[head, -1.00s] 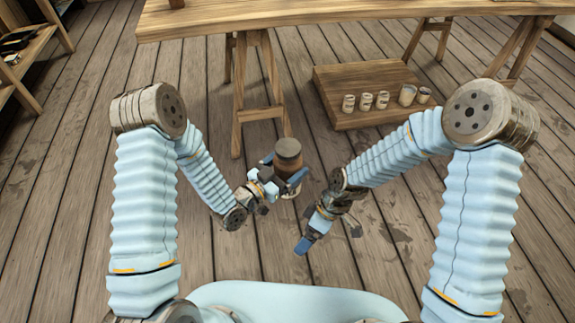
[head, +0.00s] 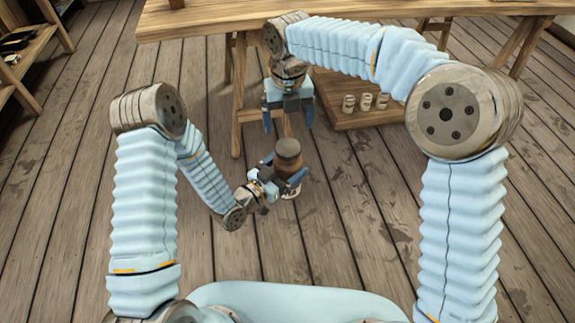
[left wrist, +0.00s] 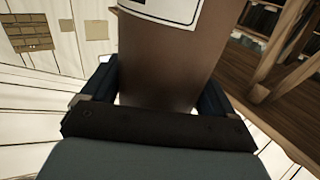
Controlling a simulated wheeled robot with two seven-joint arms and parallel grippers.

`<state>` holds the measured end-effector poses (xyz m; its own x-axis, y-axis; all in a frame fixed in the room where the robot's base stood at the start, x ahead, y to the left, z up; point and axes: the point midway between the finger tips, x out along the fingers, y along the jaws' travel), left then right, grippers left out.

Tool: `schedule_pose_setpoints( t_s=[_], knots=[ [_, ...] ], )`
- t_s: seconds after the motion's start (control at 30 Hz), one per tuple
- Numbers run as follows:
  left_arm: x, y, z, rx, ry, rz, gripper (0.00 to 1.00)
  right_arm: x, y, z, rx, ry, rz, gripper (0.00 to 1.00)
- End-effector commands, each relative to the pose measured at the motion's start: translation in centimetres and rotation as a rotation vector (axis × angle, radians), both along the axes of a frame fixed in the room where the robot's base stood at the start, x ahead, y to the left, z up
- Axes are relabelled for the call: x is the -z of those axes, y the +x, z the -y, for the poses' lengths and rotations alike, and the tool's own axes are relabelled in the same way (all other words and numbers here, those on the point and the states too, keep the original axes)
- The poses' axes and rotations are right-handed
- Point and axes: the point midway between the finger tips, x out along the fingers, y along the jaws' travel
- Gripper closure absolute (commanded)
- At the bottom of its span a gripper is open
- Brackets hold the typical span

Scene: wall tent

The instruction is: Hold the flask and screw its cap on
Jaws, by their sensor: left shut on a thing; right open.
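The flask (head: 288,166) is a brown cylinder with a darker top and a pale lower end. My left gripper (head: 284,184) is shut around its body and holds it upright above the floor. In the left wrist view the brown flask (left wrist: 165,60) fills the middle between the two dark fingers, with part of a white label at the top. My right gripper (head: 288,116) is open, fingers pointing down, and appears just above the flask in the head view. Nothing shows between its fingers. I cannot tell the cap apart from the flask's dark top.
A wooden trestle table (head: 215,22) stands across the back. A low wooden platform (head: 345,119) near its legs bears several small jars (head: 365,101), partly hidden by my right arm. A shelf (head: 22,50) stands at far left. The plank floor in front is clear.

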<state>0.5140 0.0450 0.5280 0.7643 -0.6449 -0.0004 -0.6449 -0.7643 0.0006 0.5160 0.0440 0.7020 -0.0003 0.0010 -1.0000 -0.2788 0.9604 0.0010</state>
Motion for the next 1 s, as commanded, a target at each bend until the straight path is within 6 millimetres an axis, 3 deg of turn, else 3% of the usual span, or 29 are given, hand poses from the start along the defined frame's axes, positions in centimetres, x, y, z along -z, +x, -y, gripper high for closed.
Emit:
schedule_pose_setpoints(
  t_s=[0.37,0.8,1.0],
  knots=[
    [-0.1,0.0,0.0,0.000,-0.001,0.002,0.97,0.6,0.0,0.0,0.001,0.000,-0.002,0.10],
    [-0.1,0.0,0.0,0.000,-0.001,0.002,0.97,6.7,-0.1,0.0,0.002,0.000,-0.003,0.10],
    [-0.1,0.0,0.0,0.000,-0.001,0.002,0.97,8.0,-0.1,0.0,0.002,0.000,-0.002,0.10]
  ],
)
